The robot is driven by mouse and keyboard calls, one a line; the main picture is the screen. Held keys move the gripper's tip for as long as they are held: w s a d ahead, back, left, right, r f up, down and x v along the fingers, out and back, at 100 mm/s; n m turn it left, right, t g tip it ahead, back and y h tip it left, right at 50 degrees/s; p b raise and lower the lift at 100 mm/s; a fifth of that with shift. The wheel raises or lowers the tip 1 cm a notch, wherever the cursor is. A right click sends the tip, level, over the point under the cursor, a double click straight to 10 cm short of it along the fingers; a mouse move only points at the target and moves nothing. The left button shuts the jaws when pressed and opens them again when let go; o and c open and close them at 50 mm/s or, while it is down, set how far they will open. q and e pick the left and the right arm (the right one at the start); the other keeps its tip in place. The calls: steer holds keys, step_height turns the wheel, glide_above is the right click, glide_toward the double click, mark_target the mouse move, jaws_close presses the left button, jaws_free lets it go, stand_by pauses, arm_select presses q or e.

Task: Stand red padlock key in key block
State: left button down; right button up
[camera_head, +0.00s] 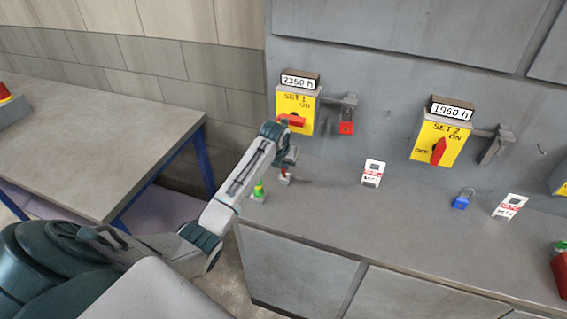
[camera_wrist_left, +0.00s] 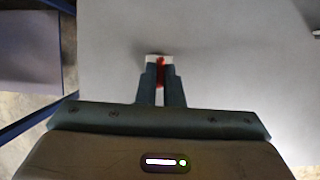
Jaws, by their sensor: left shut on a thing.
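My left gripper (camera_head: 287,170) is low over the grey ledge, below the SET 1 switch box. It is shut on the small red key (camera_head: 284,172), which also shows as a red strip between the fingers in the left wrist view (camera_wrist_left: 160,72). A small white block (camera_head: 284,181) is right under the key; it also shows at the fingertips in the left wrist view (camera_wrist_left: 153,59). The key looks upright at the block, but I cannot tell how deep it sits. The red padlock (camera_head: 346,122) hangs at the SET 1 box's bracket. My right gripper is out of view.
A green key (camera_head: 259,186) stands in a pale block left of my gripper, near the ledge's edge. White tags (camera_head: 373,173) and a blue padlock (camera_head: 461,199) are to the right. The yellow SET 1 box (camera_head: 303,107) is behind. The ledge between has free room.

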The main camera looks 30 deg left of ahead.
arm_select(q)
steer(key=shift+f+b, duration=0.5)
steer(key=shift+f, duration=0.65)
steer(key=c, duration=1.5)
jaws_free()
steer(key=shift+r, duration=0.15)
steer(key=shift+s+r, duration=0.2)
steer(key=shift+r, duration=0.15)
steer(key=b+v, duration=0.3)
steer(key=v, duration=0.6)
steer(key=shift+s+r, duration=0.2)
steer(key=shift+r, duration=0.15)
